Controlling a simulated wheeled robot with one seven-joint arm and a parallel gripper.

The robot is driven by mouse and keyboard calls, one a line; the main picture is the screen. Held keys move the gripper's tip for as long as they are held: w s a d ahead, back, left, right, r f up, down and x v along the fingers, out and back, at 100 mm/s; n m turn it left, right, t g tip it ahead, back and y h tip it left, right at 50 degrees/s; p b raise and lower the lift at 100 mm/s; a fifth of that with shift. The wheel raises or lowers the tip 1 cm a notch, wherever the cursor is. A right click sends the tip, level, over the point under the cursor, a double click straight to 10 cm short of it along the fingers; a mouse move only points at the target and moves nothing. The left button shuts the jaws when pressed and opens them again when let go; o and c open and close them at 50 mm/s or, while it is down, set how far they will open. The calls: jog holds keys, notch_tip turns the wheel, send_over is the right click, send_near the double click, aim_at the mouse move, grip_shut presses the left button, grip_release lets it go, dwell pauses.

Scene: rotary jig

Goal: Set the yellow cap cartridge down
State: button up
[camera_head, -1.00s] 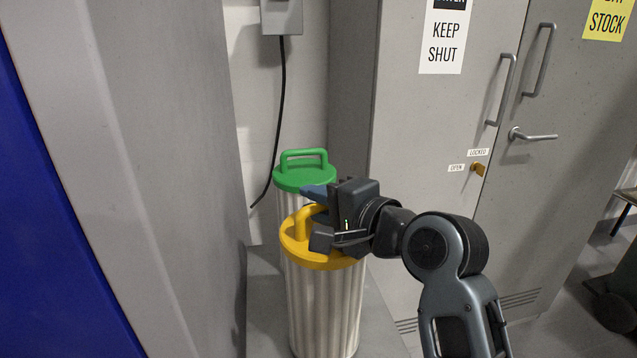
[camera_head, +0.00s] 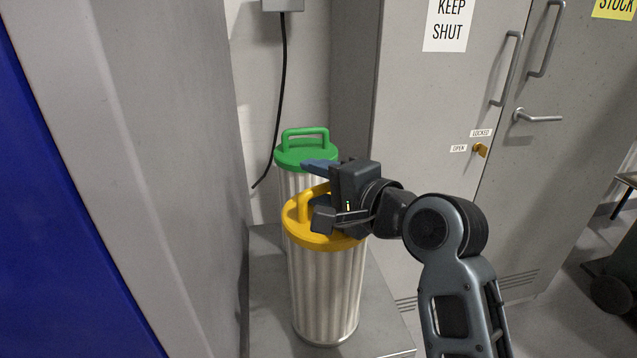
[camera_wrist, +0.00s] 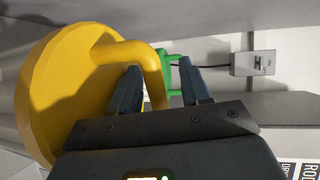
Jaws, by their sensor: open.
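The yellow cap cartridge (camera_head: 326,285) stands upright on a grey ledge (camera_head: 270,338), a pale ribbed cylinder under a yellow lid with a loop handle. My gripper (camera_head: 312,194) is at its handle, coming from the right. In the wrist view the yellow cap (camera_wrist: 70,85) fills the left, and the fingers of my gripper (camera_wrist: 160,95) are spread on either side of one leg of the handle. The jaws are open. The far part of the handle is partly hidden behind my gripper in the head view.
A green cap cartridge (camera_head: 303,153) stands just behind the yellow one. A grey panel (camera_head: 190,180) rises close on the left. Grey cabinet doors (camera_head: 440,130) with handles and a key stand on the right. A wall box (camera_wrist: 254,63) with a cable hangs behind.

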jog(key=shift+s+d, duration=0.25)
jog(key=shift+d, duration=0.05)
jog(key=b+v, duration=0.1)
jog(key=v, duration=1)
jog(key=shift+r, duration=0.15)
jog(key=shift+s, duration=0.15)
jog(key=s+d+f+n+t+h, duration=0.15)
jog(key=s+d+f+h, duration=0.25)
jog(key=s+d+f, duration=0.5)
jog(key=s+d+f+t+h, duration=0.2)
jog(key=s+d+f+h, duration=0.3)
jog(key=f, duration=0.5)
jog(key=s+d+r+n+h, duration=0.1)
jog(key=s+n, duration=0.3)
jog(key=s, duration=0.8)
jog(key=s+d+r+n+h, duration=0.1)
jog(key=s+d+n, duration=0.1)
jog(key=s, duration=1)
jog(key=shift+d+r+n, duration=0.15)
jog(key=shift+d+n, duration=0.05)
jog(key=shift+n, duration=0.65)
jog(key=shift+s, duration=0.15)
